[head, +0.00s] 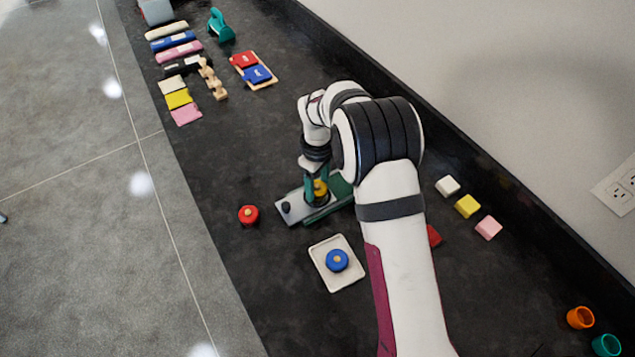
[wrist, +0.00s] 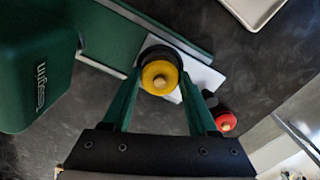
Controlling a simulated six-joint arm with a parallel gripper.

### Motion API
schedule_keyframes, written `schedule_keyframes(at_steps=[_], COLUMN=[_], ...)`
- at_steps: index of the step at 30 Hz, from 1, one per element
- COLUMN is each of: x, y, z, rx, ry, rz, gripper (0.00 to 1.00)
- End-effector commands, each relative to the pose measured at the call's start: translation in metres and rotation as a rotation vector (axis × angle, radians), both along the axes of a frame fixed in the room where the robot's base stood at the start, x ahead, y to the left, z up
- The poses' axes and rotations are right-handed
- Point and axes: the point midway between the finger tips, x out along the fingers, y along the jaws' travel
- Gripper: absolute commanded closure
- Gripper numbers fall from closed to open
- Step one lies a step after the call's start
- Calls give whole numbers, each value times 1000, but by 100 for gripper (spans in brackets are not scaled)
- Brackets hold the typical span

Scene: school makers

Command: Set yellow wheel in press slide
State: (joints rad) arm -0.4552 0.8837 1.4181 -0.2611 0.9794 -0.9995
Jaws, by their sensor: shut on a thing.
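The yellow wheel (wrist: 160,77) has a tan hub and is between the green fingers of my gripper (wrist: 158,92) in the wrist view. My gripper is shut on it. In the head view the yellow wheel (head: 320,188) shows low at my gripper (head: 316,192), over the press. The press has a green body (wrist: 35,65) and a pale slide plate (wrist: 205,78). A dark round part shows around and behind the wheel, over the slide. I cannot tell whether the wheel is seated or just above it. In the head view the slide plate (head: 298,211) sticks out leftward.
A red wheel (head: 249,215) lies left of the press. A blue wheel (head: 337,260) sits on a white tray (head: 322,274) in front. Coloured blocks (head: 467,206) and cups (head: 580,317) stand at right. More parts (head: 180,98) lie at the far left.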

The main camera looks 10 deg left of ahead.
Motion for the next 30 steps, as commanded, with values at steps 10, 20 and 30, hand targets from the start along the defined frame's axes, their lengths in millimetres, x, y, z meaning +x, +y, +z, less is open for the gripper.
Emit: schedule_keyframes(at_steps=[10, 20, 30], x=[0, 0, 1], y=[0, 0, 0], z=[-6, -9, 10], rx=[0, 0, 1], ry=[0, 0, -2], rz=[0, 0, 0], gripper=[95, 29, 29])
